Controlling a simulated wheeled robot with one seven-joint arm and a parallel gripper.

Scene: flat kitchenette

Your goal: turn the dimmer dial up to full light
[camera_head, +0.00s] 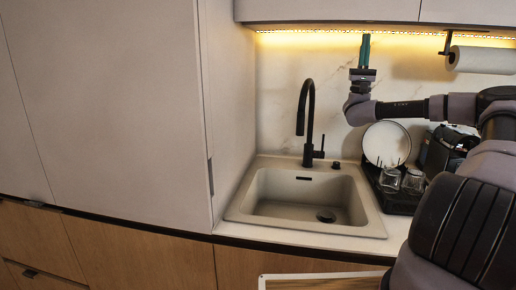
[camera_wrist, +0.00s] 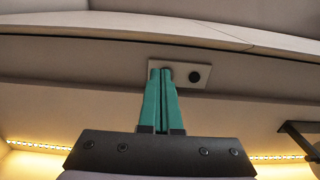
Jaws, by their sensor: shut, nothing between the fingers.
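My gripper (camera_head: 366,38) points straight up, its green fingers closed together just below the upper cabinet, right of the tap. In the wrist view my gripper (camera_wrist: 161,72) has its fingertips over the left part of a small pale plate (camera_wrist: 208,71) on the cabinet's underside. A round black knob (camera_wrist: 195,76) shows on the plate just right of the fingertips, apparently the dimmer dial. The fingertips hide the plate's left part, and whether they touch it I cannot tell. In the head view the plate and dial do not show.
The under-cabinet light strip (camera_head: 400,33) glows warm yellow. A black tap (camera_head: 307,125) stands behind the sink (camera_head: 245,205). A paper roll (camera_head: 485,60) hangs at the right. A dish rack (camera_head: 402,202) with a white plate (camera_head: 386,144) and glasses is below the arm. A tall cabinet (camera_head: 110,100) fills the left.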

